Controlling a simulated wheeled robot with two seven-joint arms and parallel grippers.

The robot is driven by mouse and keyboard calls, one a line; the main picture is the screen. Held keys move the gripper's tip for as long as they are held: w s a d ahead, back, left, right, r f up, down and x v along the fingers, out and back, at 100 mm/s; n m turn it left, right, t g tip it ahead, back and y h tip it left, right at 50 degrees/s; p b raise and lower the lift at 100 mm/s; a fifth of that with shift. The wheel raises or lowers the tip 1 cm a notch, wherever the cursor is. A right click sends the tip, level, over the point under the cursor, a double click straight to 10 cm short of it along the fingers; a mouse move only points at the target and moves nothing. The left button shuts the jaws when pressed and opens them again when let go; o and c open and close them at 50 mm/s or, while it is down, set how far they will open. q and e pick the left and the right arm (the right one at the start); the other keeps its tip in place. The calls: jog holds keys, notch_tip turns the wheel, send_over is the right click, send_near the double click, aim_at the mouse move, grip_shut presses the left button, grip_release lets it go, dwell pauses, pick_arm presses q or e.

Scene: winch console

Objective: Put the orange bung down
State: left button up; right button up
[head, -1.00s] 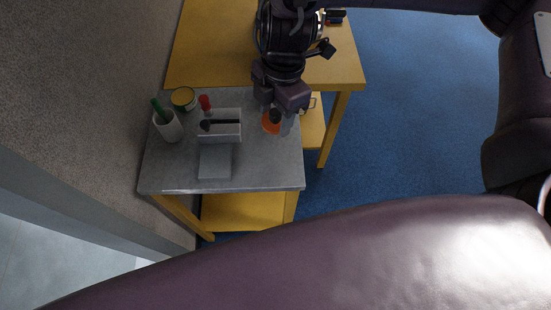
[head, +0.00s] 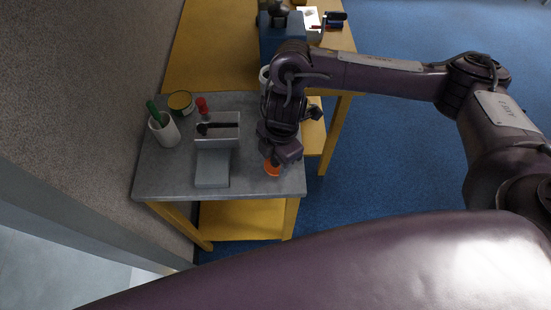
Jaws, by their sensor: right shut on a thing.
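The orange bung (head: 271,168) shows just below and left of the fingertips of my right gripper (head: 279,161), over the front right part of the grey bench top (head: 165,180). My right gripper is shut on the bung; its fingers and wrist hide part of it. I cannot tell whether the bung touches the bench top. My left gripper is not in view.
Left of the bung stand a grey console (head: 217,130) with a black lever and a grey plate (head: 212,168). A yellow table (head: 215,50) adjoins behind.

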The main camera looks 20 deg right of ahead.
jog(key=shift+f, duration=0.15)
jog(key=o, duration=1)
jog(key=shift+c, duration=0.2)
jog(key=shift+r, duration=0.2)
notch_tip(320, 180, up, 12)
jog(key=d+p, duration=0.1)
jog(key=p, duration=0.1)
jog(key=shift+w+d+p, duration=0.15)
jog(key=shift+w+p, duration=0.1)
jog(key=shift+p, duration=0.05)
jog(key=shift+f, duration=0.1)
